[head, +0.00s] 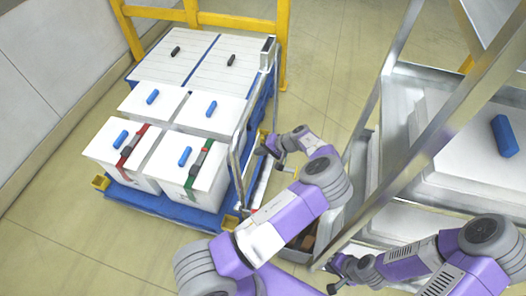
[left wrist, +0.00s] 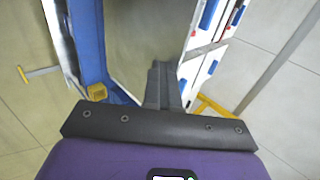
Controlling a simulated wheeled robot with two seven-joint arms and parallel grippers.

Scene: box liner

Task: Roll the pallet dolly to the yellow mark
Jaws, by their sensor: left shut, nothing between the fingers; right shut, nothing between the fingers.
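The pallet dolly (head: 176,207) is a blue platform in the left half of the head view. White boxes with blue handles (head: 190,107) and two flat white lids stand on it. A metal push handle (head: 236,160) rises along its right side. My left gripper (head: 270,147) is shut and empty, close to the right of the handle; I cannot tell whether it touches. Its closed fingers (left wrist: 163,85) also show in the left wrist view. My right gripper (head: 338,277) is shut and empty, low at the bottom right. I cannot make out a yellow floor mark for certain.
A yellow guard frame (head: 283,45) stands behind the dolly. A metal rack (head: 400,150) with white boxes fills the right side, close to my arms. A wall (head: 50,60) runs along the left. Bare tiled floor (head: 90,250) lies in front and between the frame and rack.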

